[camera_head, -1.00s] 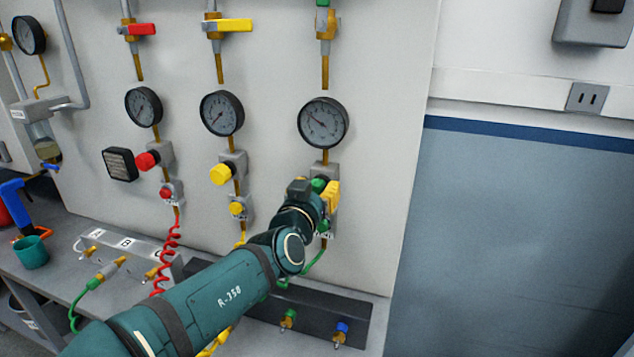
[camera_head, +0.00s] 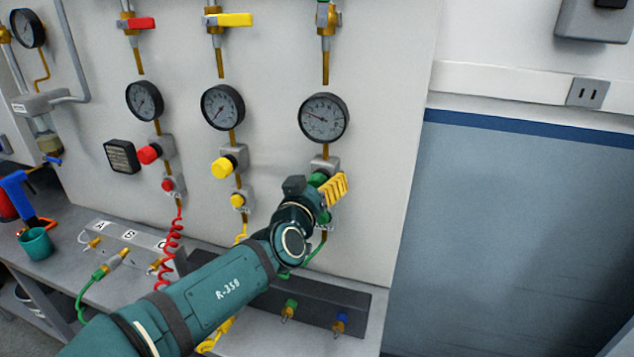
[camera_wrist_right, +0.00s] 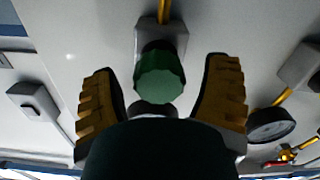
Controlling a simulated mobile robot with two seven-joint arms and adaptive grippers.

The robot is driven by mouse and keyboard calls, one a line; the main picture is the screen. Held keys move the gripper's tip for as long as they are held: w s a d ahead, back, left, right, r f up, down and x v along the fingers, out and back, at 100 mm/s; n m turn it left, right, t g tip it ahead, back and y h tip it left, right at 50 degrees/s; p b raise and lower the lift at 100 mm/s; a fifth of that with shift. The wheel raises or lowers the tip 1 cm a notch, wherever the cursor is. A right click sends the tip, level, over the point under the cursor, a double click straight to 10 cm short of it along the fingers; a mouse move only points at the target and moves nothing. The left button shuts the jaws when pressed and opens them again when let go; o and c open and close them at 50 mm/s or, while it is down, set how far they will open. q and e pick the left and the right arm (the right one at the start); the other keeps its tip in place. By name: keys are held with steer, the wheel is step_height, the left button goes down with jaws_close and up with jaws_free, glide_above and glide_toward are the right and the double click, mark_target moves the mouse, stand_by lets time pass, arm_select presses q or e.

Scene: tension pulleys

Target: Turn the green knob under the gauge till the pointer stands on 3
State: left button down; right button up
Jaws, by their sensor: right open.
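The gauge (camera_head: 324,118) on the right of the panel has a dark rim and a pale dial. Its pointer slants to the upper left, and the numbers are too small to read. The green knob (camera_head: 318,179) sits on a grey block under it, partly hidden by my right gripper (camera_head: 327,190). In the right wrist view the green knob (camera_wrist_right: 159,78) lies between the two yellow-padded fingers of my right gripper (camera_wrist_right: 160,68). The fingers are open, with a visible gap on each side of the knob. My left gripper is not in view.
A yellow knob (camera_head: 222,167) and a red knob (camera_head: 149,154) stand out under two other gauges to the left. A smaller green knob (camera_head: 323,217) sits just below my gripper. A dark strip (camera_head: 335,300) with fittings lies on the bench below. The blue-grey wall at right is clear.

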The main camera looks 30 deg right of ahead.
steer(key=v, duration=0.7)
steer(key=shift+s, duration=0.2)
stand_by(0.4)
